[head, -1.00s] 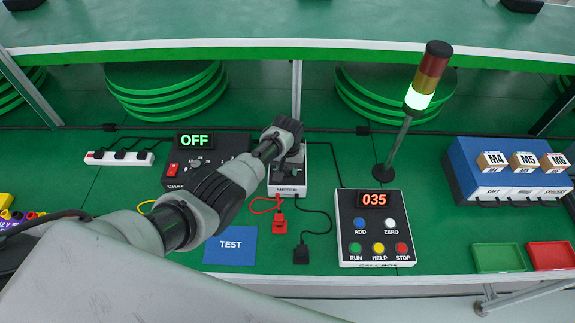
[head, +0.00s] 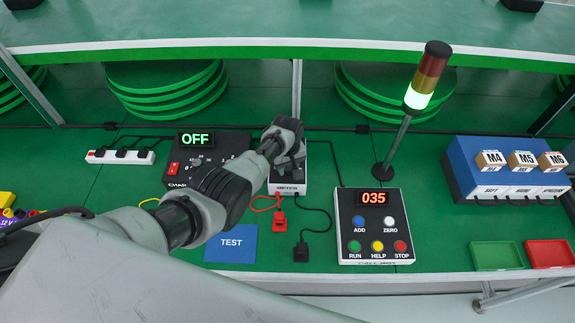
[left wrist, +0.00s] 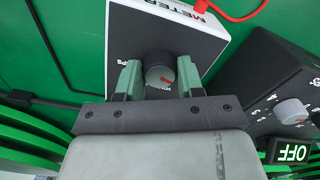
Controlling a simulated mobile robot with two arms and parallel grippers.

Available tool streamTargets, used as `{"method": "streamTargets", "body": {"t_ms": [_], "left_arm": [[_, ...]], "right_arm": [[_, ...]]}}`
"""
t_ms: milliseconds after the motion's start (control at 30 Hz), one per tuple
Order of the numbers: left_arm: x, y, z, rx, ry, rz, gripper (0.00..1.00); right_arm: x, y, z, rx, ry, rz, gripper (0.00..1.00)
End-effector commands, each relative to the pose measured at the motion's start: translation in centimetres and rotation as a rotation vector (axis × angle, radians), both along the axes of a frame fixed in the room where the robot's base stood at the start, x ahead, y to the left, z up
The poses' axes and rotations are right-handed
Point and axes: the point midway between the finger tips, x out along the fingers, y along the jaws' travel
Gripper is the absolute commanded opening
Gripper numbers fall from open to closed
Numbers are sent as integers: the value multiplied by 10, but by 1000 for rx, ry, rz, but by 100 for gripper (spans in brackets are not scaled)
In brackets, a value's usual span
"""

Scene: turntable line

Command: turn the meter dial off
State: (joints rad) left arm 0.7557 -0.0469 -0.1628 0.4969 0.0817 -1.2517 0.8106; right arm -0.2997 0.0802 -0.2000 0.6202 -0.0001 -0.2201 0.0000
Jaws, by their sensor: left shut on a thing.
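The meter (head: 287,189) is a dark-faced box with a white label edge, standing on the green bench behind the blue TEST mat. In the head view my left gripper (head: 284,158) covers most of its face. In the left wrist view the meter (left wrist: 202,38) shows its METER label. Its round grey dial (left wrist: 159,71) with a red mark sits between the two green fingers of my left gripper (left wrist: 158,77), which are shut on it. The small print around the dial is partly hidden and too small to read. My right gripper is not in view.
A charger box (head: 182,150) reading OFF stands just left of the meter. Red and black leads run from the meter to plugs (head: 279,221) in front. A button box (head: 377,224) reading 035 and a lit signal tower (head: 401,140) stand to the right.

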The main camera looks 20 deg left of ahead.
Motion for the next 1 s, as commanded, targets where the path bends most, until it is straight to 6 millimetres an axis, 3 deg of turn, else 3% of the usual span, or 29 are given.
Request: {"method": "streamTargets", "body": {"t_ms": [333,367,500,833,1000], "left_arm": [[2,0,2,-1,-5,4,14],[2,0,2,-1,-5,4,42],[1,0,1,-1,-3,4,62],[0,0,4,-1,-1,2,62],[1,0,28,0,-4,3,62]], "right_arm": [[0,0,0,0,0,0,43],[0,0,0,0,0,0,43],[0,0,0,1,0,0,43],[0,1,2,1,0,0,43],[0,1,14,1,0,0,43]]}}
